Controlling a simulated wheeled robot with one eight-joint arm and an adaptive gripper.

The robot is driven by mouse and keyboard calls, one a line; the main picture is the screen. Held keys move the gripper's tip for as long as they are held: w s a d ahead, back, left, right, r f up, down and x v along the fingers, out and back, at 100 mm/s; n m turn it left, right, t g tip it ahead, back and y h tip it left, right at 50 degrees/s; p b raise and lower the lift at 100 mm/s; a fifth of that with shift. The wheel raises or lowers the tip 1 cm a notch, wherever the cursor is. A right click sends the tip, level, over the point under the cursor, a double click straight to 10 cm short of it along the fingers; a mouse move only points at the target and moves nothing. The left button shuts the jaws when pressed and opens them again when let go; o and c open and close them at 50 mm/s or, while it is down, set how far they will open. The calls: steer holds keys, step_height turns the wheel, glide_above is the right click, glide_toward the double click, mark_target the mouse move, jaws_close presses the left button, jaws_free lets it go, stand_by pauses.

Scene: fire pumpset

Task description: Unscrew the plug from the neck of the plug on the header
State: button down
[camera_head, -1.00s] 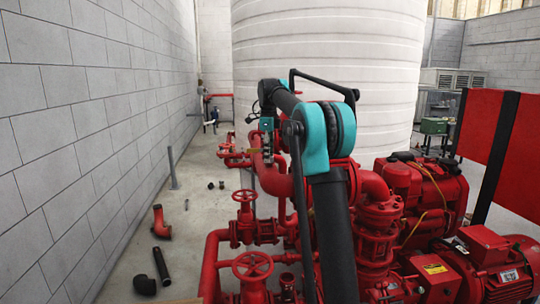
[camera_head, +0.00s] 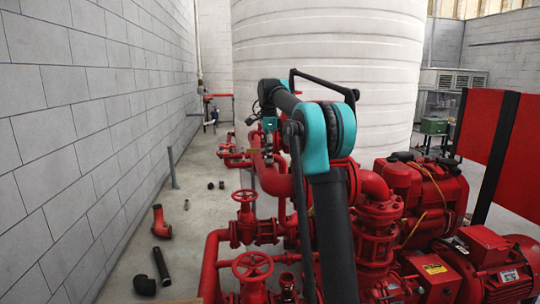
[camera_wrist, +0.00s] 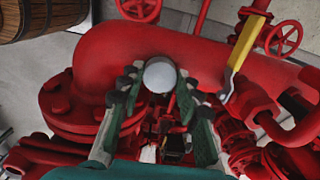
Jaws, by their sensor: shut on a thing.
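In the wrist view, the plug (camera_wrist: 160,75) shows as a round pale grey end face between the two fingers of my gripper (camera_wrist: 160,82). The fingers are closed on it, one at each side. Behind it lies the thick red header pipe (camera_wrist: 215,55). The neck under the plug is hidden, so I cannot tell how far the thread is engaged. In the head view, my gripper (camera_head: 266,140) is small and partly behind my arm, above the red pipework (camera_head: 265,178); the plug cannot be made out there.
A yellow valve lever (camera_wrist: 246,42) stands right of the gripper in the wrist view. Red flanges (camera_wrist: 75,105) and a handwheel (camera_wrist: 283,37) are close by. In the head view, a white tank (camera_head: 330,60) stands behind, and loose fittings (camera_head: 161,222) lie on the floor at left.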

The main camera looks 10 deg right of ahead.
steer(key=n, duration=0.4)
steer(key=shift+n, duration=0.3)
steer(key=shift+n, duration=2.3)
steer(key=n, duration=0.4)
steer(key=shift+n, duration=0.3)
